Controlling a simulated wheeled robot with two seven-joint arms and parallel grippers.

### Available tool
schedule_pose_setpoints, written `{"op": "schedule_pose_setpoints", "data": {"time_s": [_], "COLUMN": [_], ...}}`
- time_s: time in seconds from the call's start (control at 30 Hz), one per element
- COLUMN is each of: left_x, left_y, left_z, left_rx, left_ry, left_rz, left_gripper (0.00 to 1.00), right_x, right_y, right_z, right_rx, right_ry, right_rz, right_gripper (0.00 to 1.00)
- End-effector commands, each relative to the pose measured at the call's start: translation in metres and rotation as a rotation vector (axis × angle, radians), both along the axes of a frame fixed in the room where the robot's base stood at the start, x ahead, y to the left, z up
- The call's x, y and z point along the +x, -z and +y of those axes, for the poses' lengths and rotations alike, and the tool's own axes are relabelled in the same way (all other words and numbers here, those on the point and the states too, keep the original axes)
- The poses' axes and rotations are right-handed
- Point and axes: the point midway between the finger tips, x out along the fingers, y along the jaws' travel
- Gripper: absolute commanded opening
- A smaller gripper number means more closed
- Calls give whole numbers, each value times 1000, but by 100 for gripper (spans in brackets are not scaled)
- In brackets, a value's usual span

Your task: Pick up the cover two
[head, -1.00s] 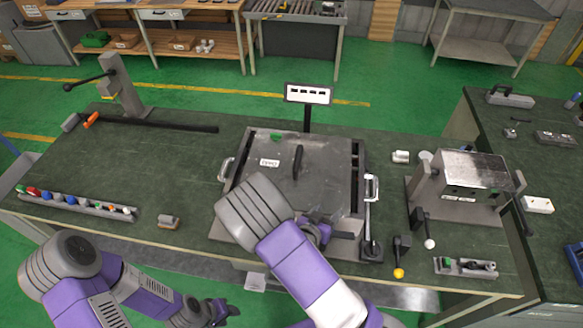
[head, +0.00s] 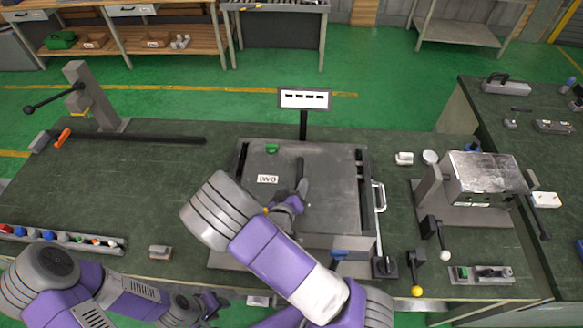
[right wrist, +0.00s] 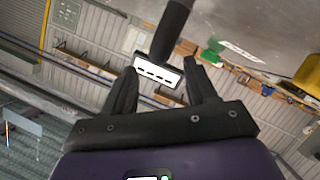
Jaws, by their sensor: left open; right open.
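A flat grey metal cover (head: 332,170) with a white label lies on the square fixture at the middle of the bench. Its upright black handle (head: 301,168) is partly hidden by my right gripper. My right gripper (head: 297,197) is open over the cover, close to the handle on its near side. In the right wrist view the open fingers (right wrist: 160,75) point toward the handle (right wrist: 172,28), which does not appear gripped; contact is unclear. My left gripper (head: 208,303) is open and empty, low at the bench's front edge.
A sign on a post (head: 304,98) stands behind the fixture. A metal box on a stand (head: 485,172) is to the right. Knobbed levers (head: 416,290) stand at front right. A lever press (head: 92,98) is at back left. The bench left of the fixture is mostly clear.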

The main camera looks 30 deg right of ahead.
Motion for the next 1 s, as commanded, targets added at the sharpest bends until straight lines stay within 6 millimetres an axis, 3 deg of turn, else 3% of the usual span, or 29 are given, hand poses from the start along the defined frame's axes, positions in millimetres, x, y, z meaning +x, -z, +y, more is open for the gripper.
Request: {"op": "schedule_pose_setpoints", "data": {"time_s": [0.6,0.87,1.0], "left_x": [0,0,0], "left_y": [-12,-12,-12], "left_z": [0,0,0], "left_rx": [0,0,0], "left_ry": [-1,-1,-1], "left_rz": [0,0,0], "left_gripper": [43,43,43], "right_x": [54,56,56], "right_y": [16,17,17], "right_z": [-46,-48,-48], "right_rx": [0,0,1], "right_ry": [2,1,2], "right_rz": [0,0,0], "right_gripper": [57,57,39]}}
